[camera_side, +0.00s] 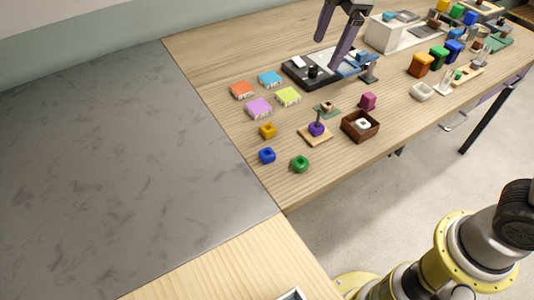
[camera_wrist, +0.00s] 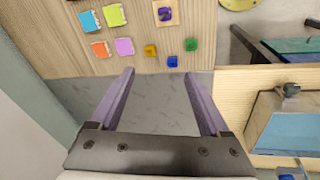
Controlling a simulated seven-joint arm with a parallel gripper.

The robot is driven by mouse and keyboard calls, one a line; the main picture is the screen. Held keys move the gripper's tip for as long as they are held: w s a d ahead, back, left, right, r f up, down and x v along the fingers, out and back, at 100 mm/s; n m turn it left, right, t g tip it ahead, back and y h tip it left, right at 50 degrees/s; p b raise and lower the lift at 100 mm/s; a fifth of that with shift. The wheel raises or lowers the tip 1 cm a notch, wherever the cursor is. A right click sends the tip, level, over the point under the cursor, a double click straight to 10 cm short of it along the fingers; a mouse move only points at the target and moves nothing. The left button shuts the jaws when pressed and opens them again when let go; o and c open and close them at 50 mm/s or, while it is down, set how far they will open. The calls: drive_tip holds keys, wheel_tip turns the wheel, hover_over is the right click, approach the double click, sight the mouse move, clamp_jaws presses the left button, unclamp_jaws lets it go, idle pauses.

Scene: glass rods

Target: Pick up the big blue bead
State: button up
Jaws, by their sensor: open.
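The blue bead (camera_side: 267,155) is a small rounded cube with a hole, on the wooden table near the corner by the grey surface. In the wrist view the blue bead (camera_wrist: 172,62) shows just past the fingertips, between their lines. A yellow bead (camera_side: 267,130) and a green bead (camera_side: 300,164) sit close to it, apart from it. A purple bead (camera_side: 316,130) is on a peg on a small wooden base (camera_side: 325,139). My gripper (camera_side: 326,52) is open and empty, high above the table and well away from the blue bead. Its two purple fingers show in the wrist view (camera_wrist: 159,73).
Orange (camera_side: 242,90), blue (camera_side: 270,78), lilac (camera_side: 258,107) and lime (camera_side: 288,96) flat blocks lie behind the beads. A brown box (camera_side: 361,125) holding a white piece stands to the right. The grey surface (camera_side: 130,160) at left is clear.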

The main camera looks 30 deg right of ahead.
drive_tip(key=w+a+f+n+g, duration=0.1)
drive_tip(key=w+a+f+n, duration=0.1)
drive_tip(key=w+a+f, duration=0.3)
drive_tip(key=g, duration=0.1)
hover_over(267, 150)
wheel_tip(267, 150, down, 8)
drive_tip(key=shift+n+h, duration=0.4)
drive_tip(key=f, duration=1.3)
drive_tip(key=shift+s+a+f, duration=0.25)
drive_tip(key=shift+s+f, duration=0.15)
clamp_jaws()
